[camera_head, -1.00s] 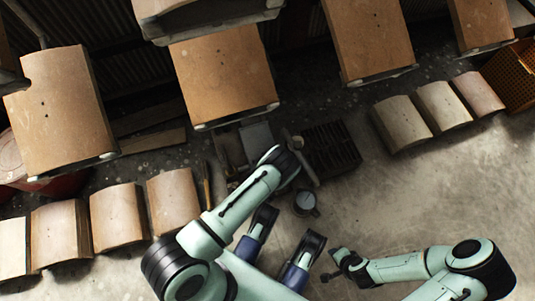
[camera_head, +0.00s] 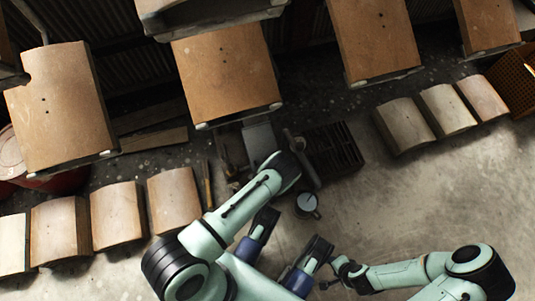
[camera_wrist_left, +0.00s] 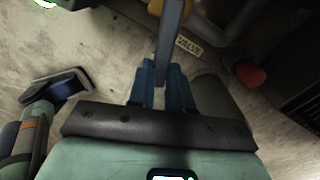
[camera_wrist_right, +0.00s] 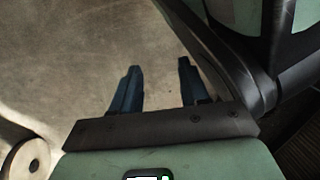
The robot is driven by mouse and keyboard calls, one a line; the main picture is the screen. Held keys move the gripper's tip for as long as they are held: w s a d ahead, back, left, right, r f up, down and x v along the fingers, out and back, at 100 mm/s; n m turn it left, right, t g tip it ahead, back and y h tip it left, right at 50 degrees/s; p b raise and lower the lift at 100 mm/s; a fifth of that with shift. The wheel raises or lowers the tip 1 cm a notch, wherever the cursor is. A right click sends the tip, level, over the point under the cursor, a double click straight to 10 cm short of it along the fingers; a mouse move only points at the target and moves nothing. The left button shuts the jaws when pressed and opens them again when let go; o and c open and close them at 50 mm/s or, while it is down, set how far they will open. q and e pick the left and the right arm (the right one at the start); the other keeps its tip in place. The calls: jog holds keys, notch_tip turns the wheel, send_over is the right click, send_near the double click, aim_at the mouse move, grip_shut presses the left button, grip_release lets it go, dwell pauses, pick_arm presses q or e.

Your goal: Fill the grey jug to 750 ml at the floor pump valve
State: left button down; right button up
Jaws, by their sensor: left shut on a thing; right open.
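In the left wrist view my left gripper (camera_wrist_left: 162,88) is shut on a blue-grey lever (camera_wrist_left: 171,38), beside a label (camera_wrist_left: 189,45) reading VALVE. In the head view my left arm's wrist hides the fingers. A grey rounded body (camera_wrist_left: 212,92) stands just right of the fingers; I cannot tell if it is the jug. In the head view a small round grey vessel with a pale disc top (camera_head: 306,203) stands on the floor right of the left wrist; it may be the jug. Its level is unreadable. My right gripper (camera_wrist_right: 155,88) is open and empty above bare floor.
A dark slotted crate or grate (camera_head: 333,148) lies beyond the left wrist. A red part (camera_wrist_left: 250,74) is near the valve. Curved brown panels (camera_head: 228,72) hang along the back, and a row of panels (camera_head: 117,213) stands at left. The floor (camera_head: 430,200) at right is clear.

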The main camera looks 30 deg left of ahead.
pick_arm(q)
jog(key=s+m+p, duration=0.1)
jog(key=m, duration=0.1)
jog(key=a+m+p, duration=0.1)
jog(key=m, duration=0.1)
jog(key=shift+s+p, duration=0.35)
jog(key=shift+s, duration=0.05)
pick_arm(e)
jog(key=w+r+t, duration=0.2)
jog(key=w+r, duration=0.3)
jog(key=w, duration=0.1)
jog(key=shift+a+r, duration=0.15)
jog(key=shift+a, duration=0.3)
jog(key=shift+w, duration=0.1)
pick_arm(q)
jog(key=c, duration=1)
grip_release()
jog(key=shift+c, duration=0.2)
notch_tip(320, 180, up, 13)
jog(key=p, duration=0.5)
jog(key=shift+r, duration=0.2)
pick_arm(e)
jog(key=s+a+r+n+g+y, duration=0.1)
jog(key=s+a+r+g, duration=0.1)
jog(key=s+a+r, duration=0.2)
jog(key=s+r, duration=0.2)
jog(key=s, duration=0.1)
jog(key=shift+r, duration=0.25)
